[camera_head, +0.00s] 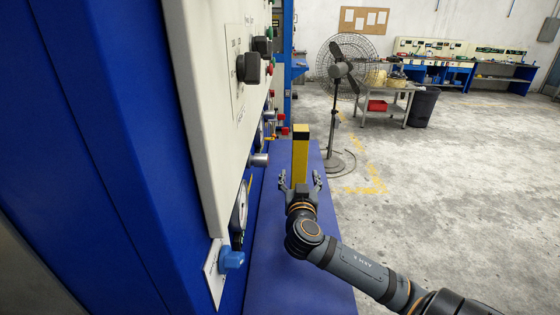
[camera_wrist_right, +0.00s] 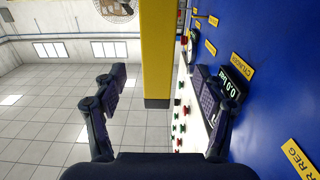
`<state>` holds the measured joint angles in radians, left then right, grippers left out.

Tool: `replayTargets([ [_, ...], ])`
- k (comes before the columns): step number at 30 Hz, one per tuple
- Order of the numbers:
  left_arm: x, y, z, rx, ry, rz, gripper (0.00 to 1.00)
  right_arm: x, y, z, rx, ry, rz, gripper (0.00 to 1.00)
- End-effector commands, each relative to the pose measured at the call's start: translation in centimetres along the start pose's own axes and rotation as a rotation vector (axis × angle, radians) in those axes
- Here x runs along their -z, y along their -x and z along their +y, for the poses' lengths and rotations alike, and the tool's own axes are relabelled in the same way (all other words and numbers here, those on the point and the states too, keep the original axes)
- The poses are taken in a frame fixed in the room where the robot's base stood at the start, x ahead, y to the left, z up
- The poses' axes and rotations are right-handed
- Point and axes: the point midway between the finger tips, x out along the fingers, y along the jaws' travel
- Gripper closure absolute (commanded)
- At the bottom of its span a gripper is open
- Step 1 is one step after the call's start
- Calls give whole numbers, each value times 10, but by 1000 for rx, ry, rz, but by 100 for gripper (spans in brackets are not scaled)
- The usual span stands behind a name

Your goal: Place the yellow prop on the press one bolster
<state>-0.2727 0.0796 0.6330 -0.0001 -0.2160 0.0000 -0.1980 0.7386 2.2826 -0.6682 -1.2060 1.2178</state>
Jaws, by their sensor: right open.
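The yellow prop (camera_head: 300,158) is an upright square bar with a dark top end, above or on a long blue surface (camera_head: 280,277) beside the press. My right gripper (camera_head: 300,181) is open, with its fingers on either side of the prop in the head view; its lower end is hidden behind the gripper. In the right wrist view the prop (camera_wrist_right: 157,50) appears between and beyond the open fingers (camera_wrist_right: 160,79), with gaps on both sides. I cannot tell which surface is the press one bolster. My left gripper is not in view.
A blue and cream press cabinet (camera_head: 205,90) with knobs and gauges rises close on the left. A standing fan (camera_head: 338,95) and a work table (camera_head: 385,100) with a red bin are farther back. The concrete floor (camera_head: 450,190) at right is open.

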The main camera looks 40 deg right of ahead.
Motion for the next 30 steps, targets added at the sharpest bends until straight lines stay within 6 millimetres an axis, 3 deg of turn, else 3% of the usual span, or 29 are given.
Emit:
replayTargets([
  [5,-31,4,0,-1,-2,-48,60,1,-7,0,-2,2,0,28],
  [11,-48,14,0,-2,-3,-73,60,2,-42,0,-2,0,0,28],
  [15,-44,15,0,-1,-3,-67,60,1,-53,0,0,0,0,28],
  [19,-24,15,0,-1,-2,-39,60,2,-56,0,-1,1,-1,28],
  [22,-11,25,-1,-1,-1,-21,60,7,-72,-1,-3,-1,-3,28],
  [27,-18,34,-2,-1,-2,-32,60,6,-98,-2,-2,1,-2,28],
  [30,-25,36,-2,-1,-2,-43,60,5,-105,-2,0,2,-1,28],
])
